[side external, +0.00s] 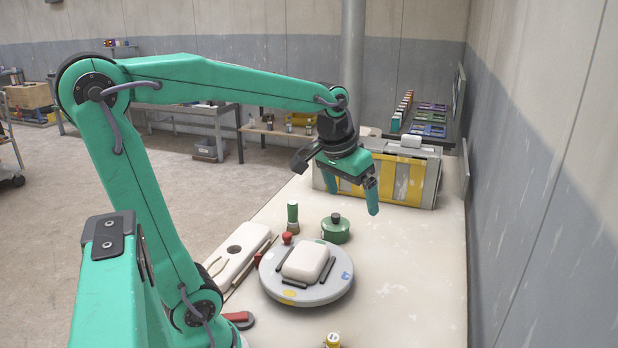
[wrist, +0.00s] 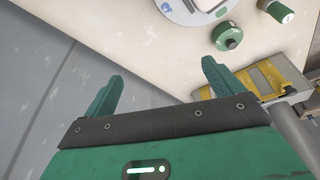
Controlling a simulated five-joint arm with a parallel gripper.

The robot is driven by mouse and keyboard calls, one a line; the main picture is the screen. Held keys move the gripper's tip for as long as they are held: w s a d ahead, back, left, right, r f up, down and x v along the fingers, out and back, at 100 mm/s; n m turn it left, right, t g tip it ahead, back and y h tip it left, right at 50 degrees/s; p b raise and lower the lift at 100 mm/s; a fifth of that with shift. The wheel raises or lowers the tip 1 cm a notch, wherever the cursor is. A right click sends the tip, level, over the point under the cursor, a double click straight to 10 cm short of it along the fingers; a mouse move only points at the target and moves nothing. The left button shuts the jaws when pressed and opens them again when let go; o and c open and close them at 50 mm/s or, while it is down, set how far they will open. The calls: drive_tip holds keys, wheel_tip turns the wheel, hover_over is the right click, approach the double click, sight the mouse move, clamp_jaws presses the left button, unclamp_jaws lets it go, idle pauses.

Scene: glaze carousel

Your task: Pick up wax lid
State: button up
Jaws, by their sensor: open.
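A green round pot (side external: 335,231) with a green lid and a dark knob (side external: 335,218) stands on the pale table, behind the turntable. I take its top to be the wax lid; it appears seated on the pot. In the wrist view the green pot (wrist: 227,36) shows at the upper right, beyond the right finger. My gripper (side external: 350,190) is open and empty, held above the table, behind and to the right of the pot. Its two fingers also show apart in the wrist view (wrist: 162,72), with nothing between them.
A grey turntable (side external: 335,290) carries a white block (side external: 307,262). A green-topped bottle (side external: 293,217) stands left of the pot. A tray with tools (side external: 237,254) lies further left. A yellow-and-grey case (side external: 421,182) stands behind my gripper. The table's right side is clear, up to the wall.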

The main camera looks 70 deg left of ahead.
drive_tip(key=w+a+f+n+g, duration=0.25)
drive_tip(key=w+a+f, duration=0.25)
drive_tip(key=w+a, duration=0.45)
drive_tip(key=n+g, duration=0.1)
drive_tip(key=n, duration=0.2)
hover_over(336, 213)
drive_tip(key=shift+h, duration=0.4)
drive_tip(key=f, duration=0.6)
drive_tip(key=d+f, duration=0.1)
drive_tip(key=f, duration=0.2)
drive_tip(key=shift+s, duration=0.1)
drive_tip(key=shift+a+f, duration=0.35)
drive_tip(key=shift+a, duration=0.05)
drive_tip(key=shift+f, duration=1.35)
drive_tip(key=shift+f, duration=2.6)
drive_tip(key=c, duration=1)
